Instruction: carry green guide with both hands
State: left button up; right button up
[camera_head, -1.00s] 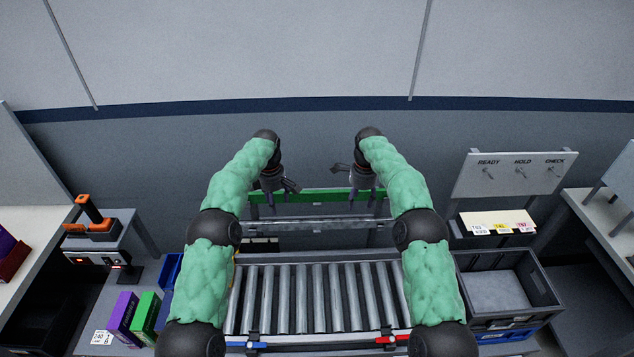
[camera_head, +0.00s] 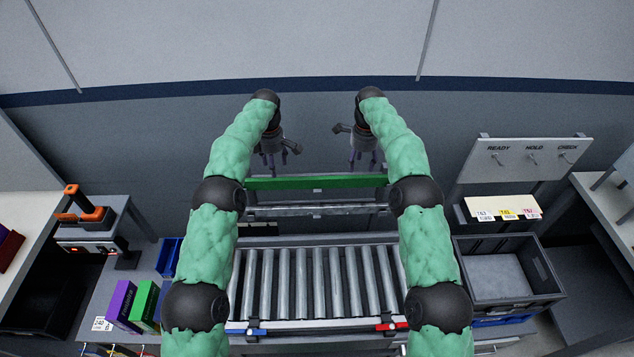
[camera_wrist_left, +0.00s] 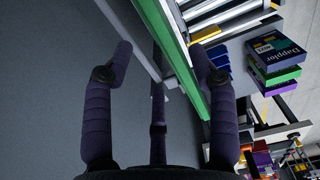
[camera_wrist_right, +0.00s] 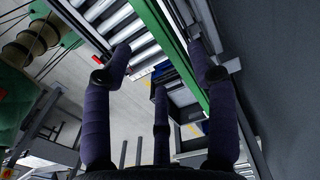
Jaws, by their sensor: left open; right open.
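The green guide (camera_head: 316,183) is a long straight bar lying level across the frame beyond the rollers in the head view. My left gripper (camera_head: 277,160) is open and empty beyond the guide's left part. My right gripper (camera_head: 362,162) is open and empty beyond its right part. In the left wrist view the guide (camera_wrist_left: 190,78) runs diagonally beyond the spread fingers, partly hidden by the right finger. In the right wrist view the guide (camera_wrist_right: 172,42) also passes diagonally beyond the open fingers. I see no clear contact; the exact gap cannot be told.
The roller conveyor (camera_head: 318,287) lies between my arms. A dark grey bin (camera_head: 545,272) stands at right, below a switch panel (camera_head: 527,170). Purple (camera_head: 122,305) and green (camera_head: 145,303) boxes stand at left. A wall rises behind the guide.

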aim_at(277, 180)
pick_arm(q)
notch_tip(277, 180, down, 8)
jog(key=shift+f, duration=0.25)
pick_arm(e)
notch_tip(277, 180, down, 8)
jog(key=shift+f, duration=0.25)
pick_arm(q)
grip_shut()
pick_arm(e)
grip_shut()
jog(key=shift+r, duration=0.1)
